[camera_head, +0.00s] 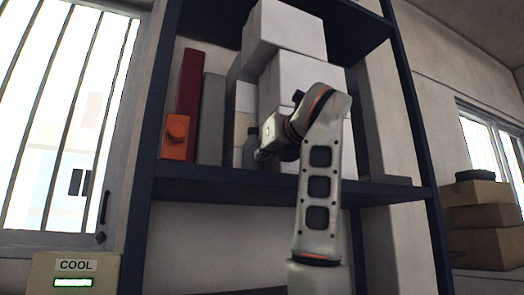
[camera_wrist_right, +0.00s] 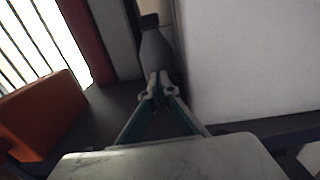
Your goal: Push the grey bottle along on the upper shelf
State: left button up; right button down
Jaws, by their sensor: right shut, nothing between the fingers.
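The grey bottle (camera_wrist_right: 155,52) stands upright on the upper shelf (camera_head: 225,183), with a dark cap. In the head view the bottle (camera_head: 251,147) shows only in part, behind my right gripper. My right gripper (camera_wrist_right: 158,91) is shut and empty, its fingertips in front of the bottle's lower body. It also shows in the head view (camera_head: 261,155), low over the shelf. I cannot tell whether the tips touch the bottle. My left gripper is not in view.
White boxes (camera_head: 290,80) stand close on the bottle's right. An orange block (camera_head: 176,138), a dark red board (camera_head: 189,95) and a grey board (camera_head: 211,118) stand to its left. A blue upright (camera_head: 408,95) bounds the shelf on the right.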

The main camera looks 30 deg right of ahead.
aim_at(253, 154)
jog(key=shift+w, duration=0.1)
jog(key=shift+w+d, duration=0.1)
jog(key=shift+w, duration=1.2)
jog(key=shift+s, duration=0.1)
